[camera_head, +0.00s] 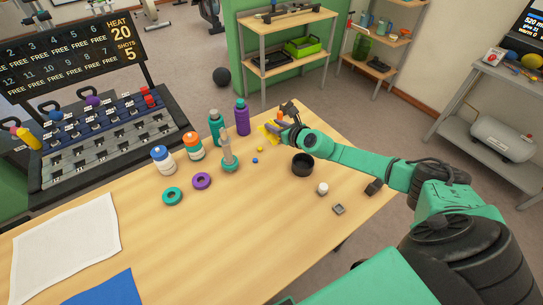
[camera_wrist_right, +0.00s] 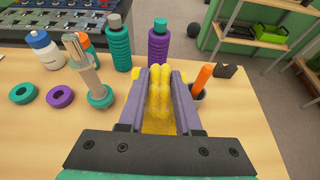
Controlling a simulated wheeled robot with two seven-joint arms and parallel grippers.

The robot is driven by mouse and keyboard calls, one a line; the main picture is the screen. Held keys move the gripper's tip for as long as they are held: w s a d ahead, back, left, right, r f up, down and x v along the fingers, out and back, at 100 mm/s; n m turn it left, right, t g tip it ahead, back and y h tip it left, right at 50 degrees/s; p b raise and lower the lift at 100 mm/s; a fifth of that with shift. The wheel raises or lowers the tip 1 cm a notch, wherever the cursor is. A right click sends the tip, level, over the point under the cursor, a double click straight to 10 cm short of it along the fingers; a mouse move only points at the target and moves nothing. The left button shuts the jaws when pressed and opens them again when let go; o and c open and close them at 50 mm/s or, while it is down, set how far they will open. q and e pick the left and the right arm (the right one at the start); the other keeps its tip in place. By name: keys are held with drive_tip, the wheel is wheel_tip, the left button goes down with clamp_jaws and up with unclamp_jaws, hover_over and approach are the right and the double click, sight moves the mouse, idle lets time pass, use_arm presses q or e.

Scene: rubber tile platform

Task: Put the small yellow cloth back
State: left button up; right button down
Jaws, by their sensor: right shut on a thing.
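My right gripper (camera_head: 273,131) reaches over the far end of the wooden table, and its jaws (camera_wrist_right: 160,95) are shut on the small yellow cloth (camera_wrist_right: 158,118). The cloth is bunched and folded between the purple-grey fingers, with its top edge showing above them. In the head view a bit of the yellow cloth (camera_head: 266,136) shows at the fingertips. I cannot tell whether the cloth touches the table. A large white cloth (camera_head: 65,248) and part of a blue cloth (camera_head: 108,291) lie flat at the near left. My left gripper is not in view.
Several bottles, including a purple one (camera_head: 242,118), and a teal-based stand (camera_head: 229,165) are left of the gripper. A cup with an orange item (camera_wrist_right: 203,79) is close to its right. A black bowl (camera_head: 302,165) and rings lie nearer. The table's near middle is clear.

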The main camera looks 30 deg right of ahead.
wheel_tip(320, 180, down, 9)
drive_tip(key=s+b, duration=0.1)
drive_tip(key=b, duration=1.3)
hover_over(275, 167)
wheel_tip(275, 167, down, 7)
drive_tip(key=shift+r, duration=0.2)
drive_tip(key=shift+a+f, duration=0.1)
drive_tip(key=shift+f, duration=0.2)
wheel_tip(275, 167, down, 4)
drive_tip(key=b, duration=0.3)
drive_tip(key=shift+s+r+b, duration=0.1)
drive_tip(key=shift+s+b, duration=0.05)
drive_tip(key=shift+b, duration=0.25)
drive_tip(key=shift+r+p, duration=0.25)
drive_tip(key=shift+p, duration=0.05)
drive_tip(key=shift+f, duration=0.15)
drive_tip(key=c, duration=1)
unclamp_jaws()
drive_tip(key=o, duration=0.4)
